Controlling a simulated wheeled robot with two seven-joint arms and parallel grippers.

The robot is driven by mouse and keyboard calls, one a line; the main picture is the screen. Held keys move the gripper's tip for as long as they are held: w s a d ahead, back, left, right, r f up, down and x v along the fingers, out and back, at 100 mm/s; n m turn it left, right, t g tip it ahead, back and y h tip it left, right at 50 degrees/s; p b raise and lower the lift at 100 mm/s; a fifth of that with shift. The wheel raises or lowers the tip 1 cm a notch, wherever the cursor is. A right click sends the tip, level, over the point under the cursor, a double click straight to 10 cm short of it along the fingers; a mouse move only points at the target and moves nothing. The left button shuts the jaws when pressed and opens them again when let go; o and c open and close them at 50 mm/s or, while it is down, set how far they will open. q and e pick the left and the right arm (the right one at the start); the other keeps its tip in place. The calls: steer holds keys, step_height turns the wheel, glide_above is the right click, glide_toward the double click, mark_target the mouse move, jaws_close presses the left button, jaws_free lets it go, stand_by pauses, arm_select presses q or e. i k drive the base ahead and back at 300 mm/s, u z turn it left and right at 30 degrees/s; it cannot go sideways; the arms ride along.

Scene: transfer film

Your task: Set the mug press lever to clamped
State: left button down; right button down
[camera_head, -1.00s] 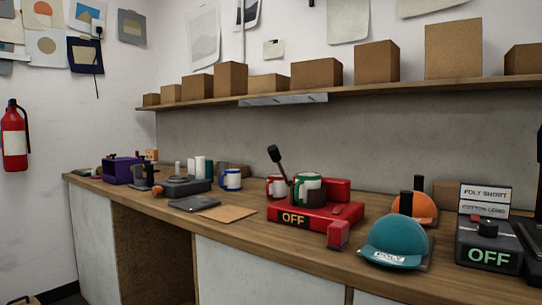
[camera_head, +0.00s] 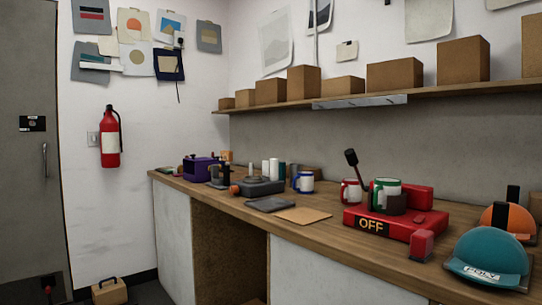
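The red mug press (camera_head: 391,221) stands on the wooden counter right of centre, with an "OFF" label on its front. Its lever (camera_head: 355,165) has a black knob and sticks up, tilted to the left. A mug with a green rim and handle (camera_head: 385,189) sits at the press's dark curved pad (camera_head: 398,203). I cannot tell whether the pad grips it. A white mug with a red handle (camera_head: 351,192) stands left of it, close to the lever; whether it is on or behind the press is unclear. Neither of my grippers shows.
A small red block (camera_head: 421,245) sits at the press's front right. A teal cap (camera_head: 489,258) and an orange cap (camera_head: 507,221) are to the right. A blue-handled mug (camera_head: 304,182), a dark tablet (camera_head: 270,204) and a brown sheet (camera_head: 303,215) lie left. A toolbox (camera_head: 109,292) is on the floor.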

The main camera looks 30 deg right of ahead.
mark_target(350, 154)
steer(key=u, duration=1.2)
steer(key=i, duration=1.75)
steer(key=z, duration=2.85)
